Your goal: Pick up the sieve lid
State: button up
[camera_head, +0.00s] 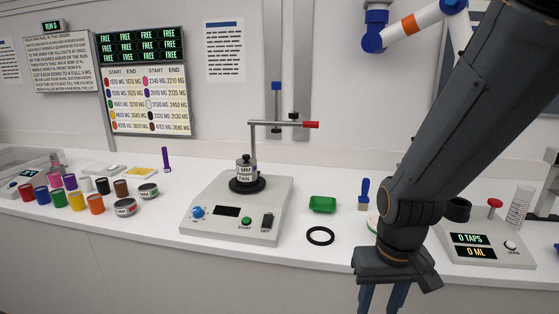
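A small round stack labelled "1 MM" and "PAN" (244,175) stands on a black round base on the white shaker machine (236,208), left of centre. A dark cap with a small knob (245,159) tops the stack and looks like the sieve lid; it is too small to be certain. A flat black ring (320,236) lies on the bench right of the machine. My gripper (383,300) hangs at the bottom edge, right of the ring and well away from the stack. Its two fingers are apart with nothing seen between them; their tips are cut off.
A metal post with a red-handled arm (312,124) rises behind the stack. Several coloured jars (77,201) stand left. A tap counter (472,246) is right of my arm, which hides some bench.

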aim_at(246, 160)
jog(key=u, duration=0.9)
jog(key=k, duration=1.15)
jog(key=u, duration=1.4)
jog(key=i, duration=1.65)
jog(key=z, duration=1.3)
jog(key=i, duration=0.8)
jog(key=z, duration=0.8)
